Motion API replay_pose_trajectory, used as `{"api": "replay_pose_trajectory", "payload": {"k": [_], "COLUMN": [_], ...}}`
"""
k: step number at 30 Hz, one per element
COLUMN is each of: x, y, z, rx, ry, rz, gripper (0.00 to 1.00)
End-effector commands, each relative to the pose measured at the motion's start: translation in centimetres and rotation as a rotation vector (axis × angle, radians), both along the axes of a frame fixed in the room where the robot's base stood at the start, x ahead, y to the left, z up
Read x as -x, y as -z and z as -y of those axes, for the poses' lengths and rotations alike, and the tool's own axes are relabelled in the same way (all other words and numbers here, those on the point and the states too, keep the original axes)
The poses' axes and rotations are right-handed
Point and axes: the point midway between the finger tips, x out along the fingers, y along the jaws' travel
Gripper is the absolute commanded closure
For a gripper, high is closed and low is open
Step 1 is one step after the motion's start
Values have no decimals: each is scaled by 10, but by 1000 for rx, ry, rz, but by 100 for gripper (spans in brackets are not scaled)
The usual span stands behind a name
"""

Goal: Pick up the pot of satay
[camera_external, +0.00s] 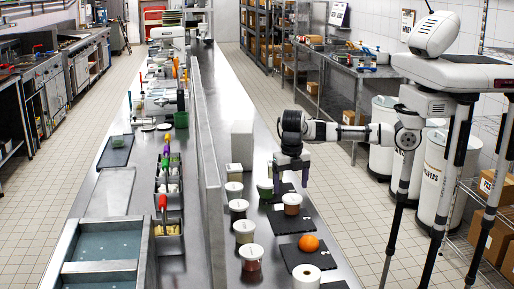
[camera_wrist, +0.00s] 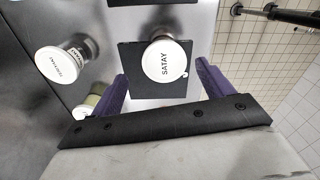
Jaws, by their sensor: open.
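The satay pot (camera_wrist: 167,60) has a white lid marked SATAY and stands on a dark square mat (camera_wrist: 127,70) in the wrist view. In the external view the pot (camera_external: 292,204) is reddish-brown with a white lid, on a dark mat (camera_external: 274,222) on the steel counter. My gripper (camera_external: 291,182) points down just above and behind the pot in the external view. In the wrist view its purple fingers (camera_wrist: 162,85) are spread apart, one on each side of the near side of the pot. Nothing is between them in their grip.
Other lidded pots (camera_external: 244,232) stand in a row left of the mats; one (camera_wrist: 62,65) shows in the wrist view. An orange (camera_external: 309,243) lies on the nearer mat. A raised steel divider (camera_external: 207,165) runs along the left.

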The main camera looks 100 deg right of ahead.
Motion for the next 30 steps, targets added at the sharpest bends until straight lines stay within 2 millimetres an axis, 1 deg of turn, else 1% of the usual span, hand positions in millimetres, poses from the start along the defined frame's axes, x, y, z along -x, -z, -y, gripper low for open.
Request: {"api": "replay_pose_trajectory", "payload": {"k": [5,8,12,15,18,23,26,30], "x": [1,4,6,6,6,6,6,6], "y": [10,22,44,54,58,58,58,58], "z": [0,0,-2,-2,-3,-3,-3,-3], "rx": [1,2,1,1,0,0,0,0], "ry": [-1,0,2,1,0,0,0,0], "rz": [-1,-2,-1,1,1,1,1,1], "gripper": [21,21,21,21,21,21,32,51]}}
